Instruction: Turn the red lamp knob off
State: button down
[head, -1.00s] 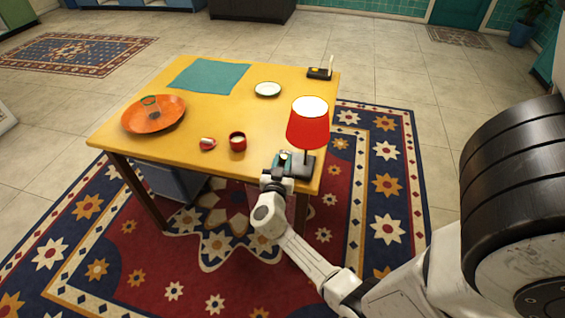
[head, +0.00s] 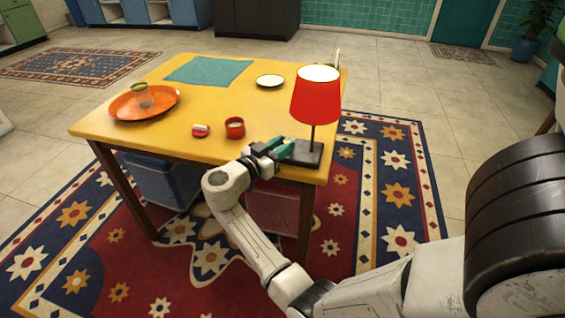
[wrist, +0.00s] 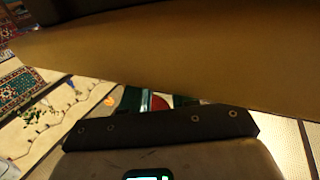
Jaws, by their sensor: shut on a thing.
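The red-shaded lamp (head: 316,97) stands upright at the table's front right corner; its shade top shows bright white. Its dark box base (head: 306,153) sits on the tabletop. My gripper (head: 285,148) is at the left side of this base, with green fingertips against it. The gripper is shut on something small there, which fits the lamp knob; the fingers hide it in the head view. In the wrist view, a small red patch (wrist: 158,103) shows between green parts above the dark bar; I cannot tell surely what it is.
On the yellow table (head: 200,95) are a red cup (head: 235,128), a small red-and-white item (head: 201,130), an orange plate (head: 120,108) with a glass, a white saucer (head: 270,80) and a teal cloth (head: 208,70). A blue bin (head: 160,180) stands underneath.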

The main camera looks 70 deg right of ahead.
jog(key=shift+w+d+f+m+g+y+b, duration=0.15)
jog(key=shift+m+g+y+b, duration=0.4)
jog(key=shift+b, duration=0.6)
jog(key=shift+w+a+f+m+g+y+b, duration=0.2)
jog(key=shift+m+g+b, duration=0.35)
jog(key=shift+g+b, duration=0.5)
jog(key=shift+s+d+r+m+g+y+b, duration=0.1)
jog(key=shift+d+r+m+g+y+b, duration=0.15)
jog(key=shift+b, duration=0.45)
jog(key=shift+m+g+b, duration=0.25)
jog(key=shift+b, duration=0.1)
jog(key=c, duration=0.9)
grip_release()
jog(key=shift+r, duration=0.1)
jog(key=shift+o, duration=0.2)
jog(key=v, duration=1.1)
jog(key=shift+d+r, duration=0.1)
